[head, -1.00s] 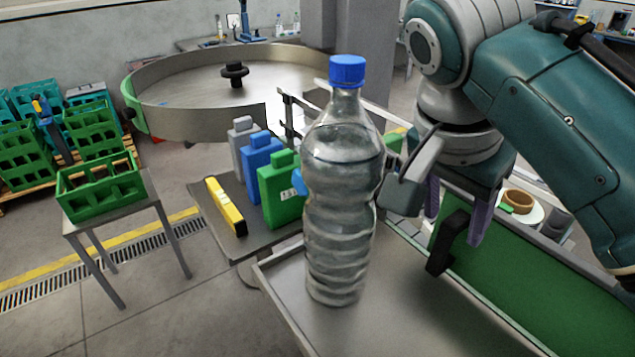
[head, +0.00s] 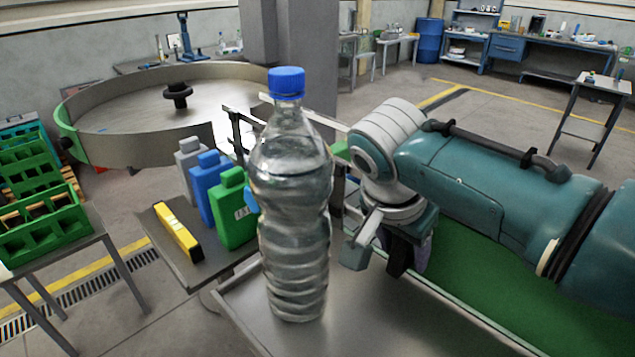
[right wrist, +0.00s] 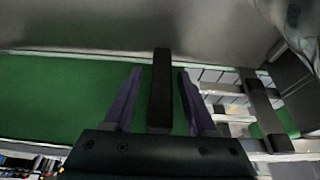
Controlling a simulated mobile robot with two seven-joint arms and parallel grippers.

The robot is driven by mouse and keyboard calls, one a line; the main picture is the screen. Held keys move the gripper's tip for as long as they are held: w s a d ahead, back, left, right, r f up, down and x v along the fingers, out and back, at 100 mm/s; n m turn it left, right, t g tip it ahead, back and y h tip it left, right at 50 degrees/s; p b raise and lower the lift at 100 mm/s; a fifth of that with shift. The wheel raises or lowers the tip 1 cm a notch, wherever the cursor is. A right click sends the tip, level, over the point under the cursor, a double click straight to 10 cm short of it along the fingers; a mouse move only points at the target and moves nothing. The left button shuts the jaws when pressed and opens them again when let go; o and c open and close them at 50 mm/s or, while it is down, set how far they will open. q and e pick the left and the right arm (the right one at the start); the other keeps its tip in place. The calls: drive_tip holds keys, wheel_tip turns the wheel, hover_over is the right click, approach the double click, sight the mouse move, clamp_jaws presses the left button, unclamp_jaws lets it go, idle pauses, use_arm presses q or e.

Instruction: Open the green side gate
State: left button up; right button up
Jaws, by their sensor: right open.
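The fingers are open, with a gap on each side of the handle. My left gripper is not in view.
A round metal turntable (head: 130,105) stands behind. Open floor lies at back right.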

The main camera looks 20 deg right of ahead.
drive_tip(key=shift+c, duration=0.3)
clamp_jaws()
idle(1.1)
